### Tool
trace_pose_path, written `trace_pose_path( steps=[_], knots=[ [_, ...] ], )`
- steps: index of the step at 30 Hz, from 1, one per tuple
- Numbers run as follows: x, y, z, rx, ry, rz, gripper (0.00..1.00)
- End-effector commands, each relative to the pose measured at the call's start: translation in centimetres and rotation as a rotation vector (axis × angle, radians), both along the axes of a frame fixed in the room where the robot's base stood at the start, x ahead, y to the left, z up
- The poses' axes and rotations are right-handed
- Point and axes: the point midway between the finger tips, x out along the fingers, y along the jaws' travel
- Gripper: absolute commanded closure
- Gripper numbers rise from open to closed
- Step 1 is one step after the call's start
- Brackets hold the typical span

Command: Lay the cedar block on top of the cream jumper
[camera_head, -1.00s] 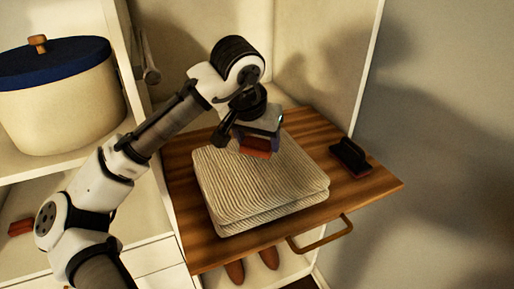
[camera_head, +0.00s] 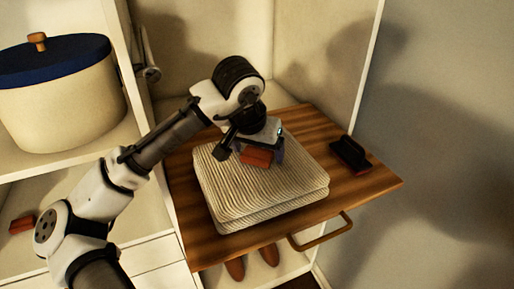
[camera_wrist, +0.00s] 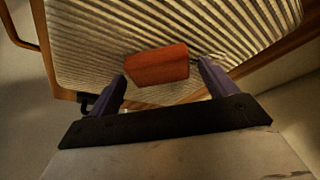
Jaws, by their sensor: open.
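The cedar block (camera_head: 257,157), a small reddish-brown block, lies on the cream jumper near its back part. It also shows in the wrist view (camera_wrist: 158,66), flat against the ribbed knit. The cream jumper (camera_head: 265,190) is folded into a ribbed square stack on a wooden pull-out board; it fills much of the wrist view (camera_wrist: 105,42). My gripper (camera_wrist: 162,72) is open, with one finger on each side of the block and small gaps visible between fingers and block. In the head view, my gripper (camera_head: 261,153) is low over the jumper, partly hiding its back edge.
The wooden board (camera_head: 369,188) has a curved handle (camera_head: 322,236) in front. A dark brush (camera_head: 350,155) lies at its right. Another reddish block (camera_head: 22,224) sits on the left shelf, below a cream pot with a blue lid (camera_head: 60,95). Brown shoes (camera_head: 235,269) are underneath.

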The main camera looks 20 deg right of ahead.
Motion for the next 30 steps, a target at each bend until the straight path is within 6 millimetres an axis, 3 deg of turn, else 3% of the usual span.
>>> trace_pose_path(
  steps=[8, 21, 30],
  knots=[
    [-0.4, 0.3, 1.7, -0.001, -0.003, 0.0, 0.16],
    [-2.8, 2.7, 9.8, -0.001, -0.002, 0.001, 0.16],
    [-3.3, 3.2, 11.5, 0.0, 0.0, 0.001, 0.16]
  ],
)
